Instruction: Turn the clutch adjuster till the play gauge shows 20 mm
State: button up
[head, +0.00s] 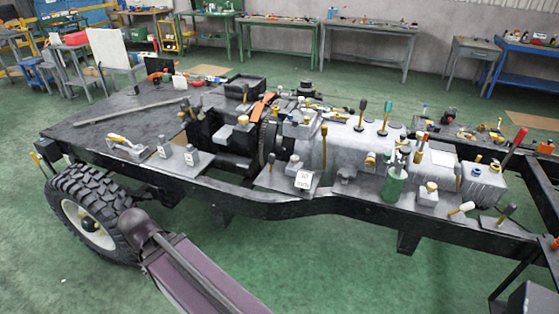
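A dark vehicle chassis frame (262,207) carries a grey gearbox housing (343,150) with many small levers, knobs and fittings on it. A ribbed dark ring, partly hidden, sits left of the housing. I cannot tell which fitting is the clutch adjuster. A purple-grey link of my arm crosses the lower left; my gripper is not in view.
A big black tyre (92,215) stands at the frame's near left. A green cylinder (395,185) and a red-handled lever (516,142) stand on the right part. Workbenches (368,30) line the back wall. The green floor in front of the frame is mostly clear.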

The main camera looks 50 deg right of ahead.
aim_at(295, 159)
jog(key=u, duration=0.6)
jog(key=k, duration=1)
jog(key=z, duration=2.5)
jog(key=i, duration=0.2)
jog(key=u, duration=0.75)
